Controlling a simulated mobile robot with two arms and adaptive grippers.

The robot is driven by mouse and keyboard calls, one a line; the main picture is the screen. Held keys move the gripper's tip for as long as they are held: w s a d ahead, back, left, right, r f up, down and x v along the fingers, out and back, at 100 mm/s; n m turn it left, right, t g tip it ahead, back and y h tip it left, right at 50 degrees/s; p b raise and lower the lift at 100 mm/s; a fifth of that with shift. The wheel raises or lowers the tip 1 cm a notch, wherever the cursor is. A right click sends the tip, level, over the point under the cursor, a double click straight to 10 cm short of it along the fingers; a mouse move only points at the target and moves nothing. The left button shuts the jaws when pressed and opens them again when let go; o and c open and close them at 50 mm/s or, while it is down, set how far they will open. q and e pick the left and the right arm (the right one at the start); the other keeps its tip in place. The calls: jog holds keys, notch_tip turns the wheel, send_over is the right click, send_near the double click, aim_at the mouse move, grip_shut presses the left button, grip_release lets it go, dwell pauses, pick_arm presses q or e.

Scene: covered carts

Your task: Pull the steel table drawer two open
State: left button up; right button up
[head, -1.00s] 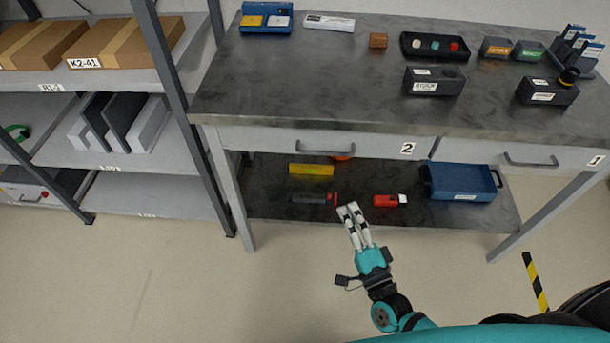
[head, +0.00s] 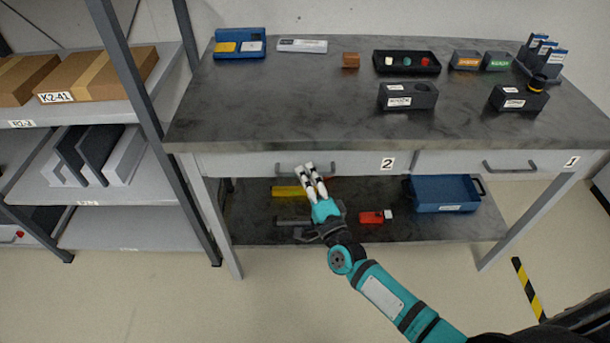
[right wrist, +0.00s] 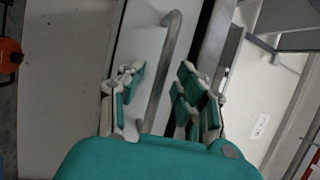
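Drawer two (head: 235,163) is the left drawer under the steel tabletop, beside the label "2" (head: 388,163). It looks shut. Its grey bar handle (head: 332,168) is partly hidden behind my right gripper (head: 306,170). In the right wrist view the handle (right wrist: 168,62) runs between the two spread fingers of my right gripper (right wrist: 163,75), with a gap on both sides. The right gripper is open and holds nothing. Whether the fingers touch the drawer front cannot be told. My left gripper is not in view.
Drawer one's handle (head: 510,167) is at the right. The lower shelf (head: 330,232) carries a blue crate (head: 445,208), a red tool (head: 371,217) and a yellow block (head: 287,191). A shelving rack (head: 150,100) stands close at the left. The floor in front is clear.

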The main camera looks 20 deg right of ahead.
jog(key=shift+w+r, duration=0.1)
jog(key=shift+w, duration=0.5)
jog(key=shift+a, duration=0.1)
grip_shut()
